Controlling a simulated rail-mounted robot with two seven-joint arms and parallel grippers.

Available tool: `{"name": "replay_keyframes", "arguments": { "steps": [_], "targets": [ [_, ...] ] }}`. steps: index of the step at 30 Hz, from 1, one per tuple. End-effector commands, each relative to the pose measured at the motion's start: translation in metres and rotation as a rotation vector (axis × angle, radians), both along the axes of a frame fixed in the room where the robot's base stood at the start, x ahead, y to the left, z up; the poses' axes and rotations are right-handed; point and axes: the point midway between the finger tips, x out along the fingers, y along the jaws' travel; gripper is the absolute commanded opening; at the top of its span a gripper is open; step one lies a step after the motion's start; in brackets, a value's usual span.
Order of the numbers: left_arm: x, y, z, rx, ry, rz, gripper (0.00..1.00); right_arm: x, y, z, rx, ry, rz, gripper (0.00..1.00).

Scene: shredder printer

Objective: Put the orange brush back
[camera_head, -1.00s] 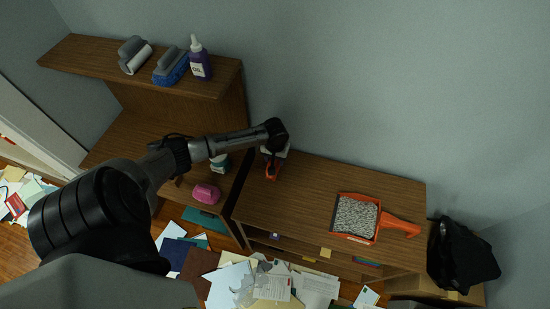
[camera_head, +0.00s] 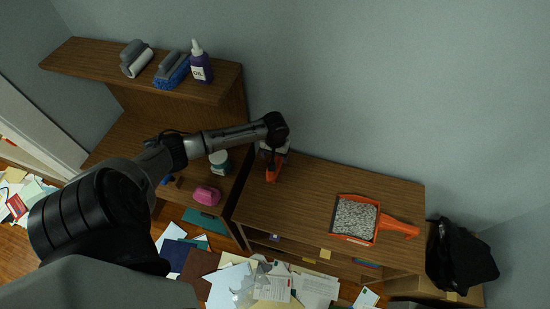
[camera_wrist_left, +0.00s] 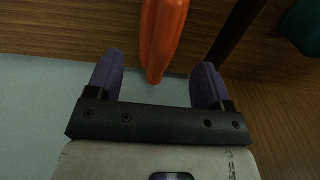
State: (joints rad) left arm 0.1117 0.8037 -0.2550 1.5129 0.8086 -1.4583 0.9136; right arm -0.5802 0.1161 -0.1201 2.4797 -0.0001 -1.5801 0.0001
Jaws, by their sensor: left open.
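The orange brush (camera_head: 271,174) is at the left back end of the wooden cabinet top, largely covered by my left gripper (camera_head: 272,153) in the head view. In the left wrist view its orange handle (camera_wrist_left: 162,35) comes in from the top, with its rounded end in the gap between the two purple fingertips. My left gripper (camera_wrist_left: 158,62) is open, with visible room on both sides of the handle. The brush's bristles are not visible. My right gripper is not in view.
An orange dustpan (camera_head: 400,227) full of grey bits lies on the cabinet's right. A shelf (camera_head: 105,70) at upper left holds a roller, a blue brush and a purple bottle. A pink object (camera_head: 207,195) sits lower. Papers litter the floor. The cabinet's middle is clear.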

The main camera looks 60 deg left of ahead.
Motion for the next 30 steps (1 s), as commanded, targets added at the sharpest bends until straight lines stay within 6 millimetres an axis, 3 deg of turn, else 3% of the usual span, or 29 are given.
{"name": "replay_keyframes", "arguments": {
  "steps": [6,9,11,16,18,21,25,30],
  "targets": [
    [0.0,0.0,0.026,0.001,-0.001,-0.002,0.74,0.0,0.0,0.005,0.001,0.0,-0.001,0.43],
    [-0.005,-0.012,0.025,-0.004,0.001,-0.039,0.74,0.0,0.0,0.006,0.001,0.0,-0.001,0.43],
    [-0.014,-0.033,0.017,-0.01,-0.002,-0.107,0.74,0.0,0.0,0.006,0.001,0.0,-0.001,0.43],
    [-0.066,-0.133,-0.007,-0.031,-0.059,-0.451,0.74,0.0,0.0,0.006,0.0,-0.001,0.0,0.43],
    [-0.092,-0.174,-0.005,-0.031,-0.105,-0.59,0.74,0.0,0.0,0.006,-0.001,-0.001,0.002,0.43],
    [-0.126,-0.218,0.009,-0.014,-0.178,-0.742,0.74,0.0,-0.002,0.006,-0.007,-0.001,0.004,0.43],
    [-0.161,-0.249,0.037,0.035,-0.248,-0.86,0.74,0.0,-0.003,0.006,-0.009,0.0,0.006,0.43],
    [-0.187,-0.26,0.066,0.099,-0.287,-0.923,0.74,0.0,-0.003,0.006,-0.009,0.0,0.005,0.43]
  ]
}}
